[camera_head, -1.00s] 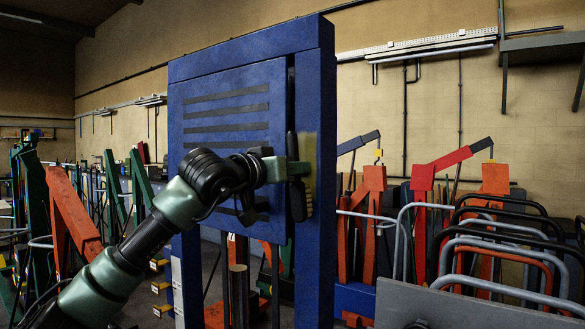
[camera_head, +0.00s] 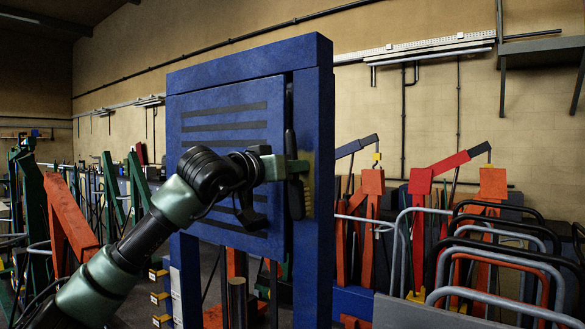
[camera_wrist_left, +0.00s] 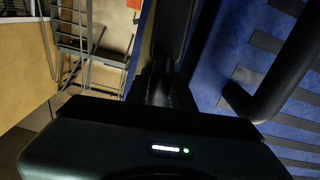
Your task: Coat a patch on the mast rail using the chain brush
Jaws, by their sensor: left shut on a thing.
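My left gripper (camera_head: 289,168) is shut on the chain brush (camera_head: 291,142), which stands upright with its black handle towards the panel and tan bristles on the right. The bristles lie at the right post of the blue mast, the mast rail (camera_head: 318,240), and appear to touch it. A dull olive-yellow patch (camera_head: 309,158) shows on that rail beside the bristles, partly hidden by them. In the left wrist view the gripper fingers (camera_wrist_left: 160,85) are dark, and the brush is hard to make out. My right gripper is out of view.
A blue slotted panel (camera_head: 215,95) fills the mast to the left, with a black handle (camera_wrist_left: 280,80) close to the gripper in the left wrist view. Grey, black and orange tube frames (camera_head: 500,260) and red-orange jacks (camera_head: 420,200) stand right. Green and orange frames stand left.

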